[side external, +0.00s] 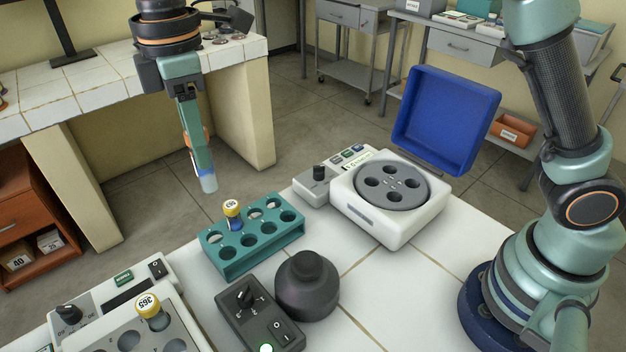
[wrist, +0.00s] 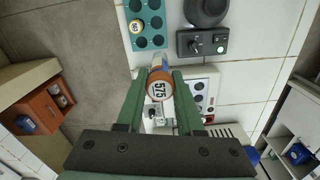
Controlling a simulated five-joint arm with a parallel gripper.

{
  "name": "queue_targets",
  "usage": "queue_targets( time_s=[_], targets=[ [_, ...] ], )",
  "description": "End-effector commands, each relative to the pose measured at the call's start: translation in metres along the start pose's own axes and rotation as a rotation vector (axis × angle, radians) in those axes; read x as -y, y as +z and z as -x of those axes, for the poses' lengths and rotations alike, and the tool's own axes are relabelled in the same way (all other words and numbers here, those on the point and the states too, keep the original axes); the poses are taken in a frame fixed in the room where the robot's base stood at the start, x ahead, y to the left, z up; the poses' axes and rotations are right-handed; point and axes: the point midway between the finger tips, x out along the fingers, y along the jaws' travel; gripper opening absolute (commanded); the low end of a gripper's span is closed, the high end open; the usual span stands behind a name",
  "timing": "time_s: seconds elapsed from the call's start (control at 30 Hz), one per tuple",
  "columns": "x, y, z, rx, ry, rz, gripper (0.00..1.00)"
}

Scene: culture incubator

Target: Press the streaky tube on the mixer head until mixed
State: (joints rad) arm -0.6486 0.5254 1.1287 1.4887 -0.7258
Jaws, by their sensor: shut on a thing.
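My gripper (side external: 192,125) is shut on an orange-capped tube (side external: 208,182), high over the floor beyond the table edge, left of the rack. In the wrist view the cap (wrist: 160,86) reads 575 between my fingers (wrist: 158,100). The tube hangs tip down; its lower end looks pale and bluish, and streaks are too small to tell. The mixer has a dark round head (side external: 306,287) at the front of the table, apart from the tube. Its control box (side external: 258,318) has a dial, a switch and a lit light. The head also shows in the wrist view (wrist: 207,9).
A teal rack (side external: 227,270) holds one yellow-capped tube (side external: 232,211) between my gripper and the mixer head. A heating block (side external: 100,335) at the front left holds a tube marked 365 (side external: 148,303).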

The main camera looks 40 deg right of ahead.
Motion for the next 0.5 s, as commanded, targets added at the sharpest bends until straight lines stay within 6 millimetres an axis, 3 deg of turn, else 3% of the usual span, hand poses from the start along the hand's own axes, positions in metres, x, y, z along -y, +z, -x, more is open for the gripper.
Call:
queue_targets(
  time_s=[0.17,0.5],
  targets=[
    [0.018,0.013,-0.004,0.0,0.0,0.001,0.0],
    [0.071,0.056,-0.031,0.0,0.0,0.001,0.0]
  ],
)
